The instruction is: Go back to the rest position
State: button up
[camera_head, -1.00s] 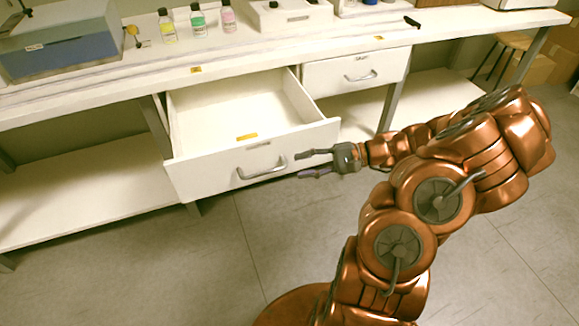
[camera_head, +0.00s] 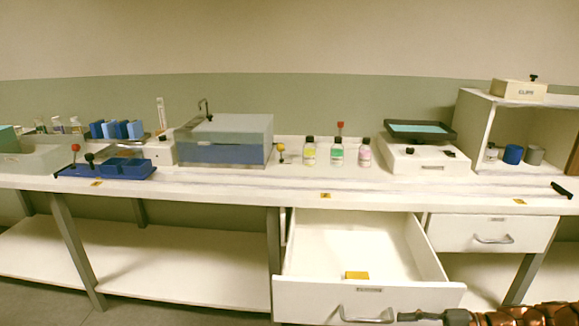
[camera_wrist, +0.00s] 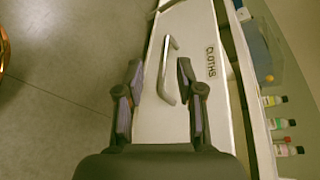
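My gripper (camera_wrist: 158,78) is open and empty in the wrist view, with its two dark fingers apart. The handle (camera_wrist: 167,70) of the drawer front marked CLOTHS (camera_wrist: 202,112) shows between the fingertips; I cannot tell the gap in depth. In the head view, my gripper (camera_head: 405,317) is at the bottom edge, just right of the handle (camera_head: 367,315), and mostly cut off. The drawer (camera_head: 350,252) is pulled open, with a small yellow item (camera_head: 357,275) inside.
The bench top (camera_head: 230,189) carries yellow (camera_head: 310,153), green (camera_head: 337,154) and pink (camera_head: 365,154) bottles, a grey-blue box (camera_head: 225,140) and a white device (camera_head: 425,157). A second drawer (camera_head: 490,233) at right is shut. Floor beside the open drawer is clear in the wrist view (camera_wrist: 70,90).

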jog(key=s+a+r+n+g+h, duration=0.25)
jog(key=s+a+g, duration=0.2)
jog(key=a, duration=0.25)
jog(key=s+a+r+n+g+h, duration=0.1)
jog(key=s+a+n+g+h, duration=0.25)
jog(key=s+a, duration=0.2)
jog(key=s+d+r+n+h, duration=0.2)
jog(key=s+n+h, duration=0.2)
jog(key=s+h, duration=0.55)
notch_tip(320, 180, up, 22)
jog(key=s+t+y+p, duration=0.1)
jog(key=s+p, duration=0.1)
jog(key=p, duration=1.8)
jog(key=shift+s+d+p, duration=0.15)
jog(key=shift+s+p, duration=0.1)
jog(key=shift+p, duration=0.15)
